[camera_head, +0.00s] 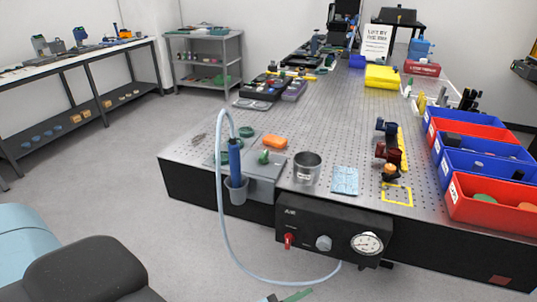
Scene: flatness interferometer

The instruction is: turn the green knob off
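A small green knob-like piece (264,157) stands on a grey plate (262,186) at the near left of the perforated table. Which way it is turned is too small to tell. Just below the table edge is a black air panel (335,224) with a red lever (288,241) pointing down, a grey round knob (323,243) and a white dial gauge (367,244). Neither of my grippers can be made out in the view.
A pale blue hose (220,190) arches beside the plate and loops below the panel. A blue-handled tool (235,160) stands in a grey cup (237,192). An orange block (275,142) and metal beaker (307,167) are close to the green piece. Red and blue bins line the right.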

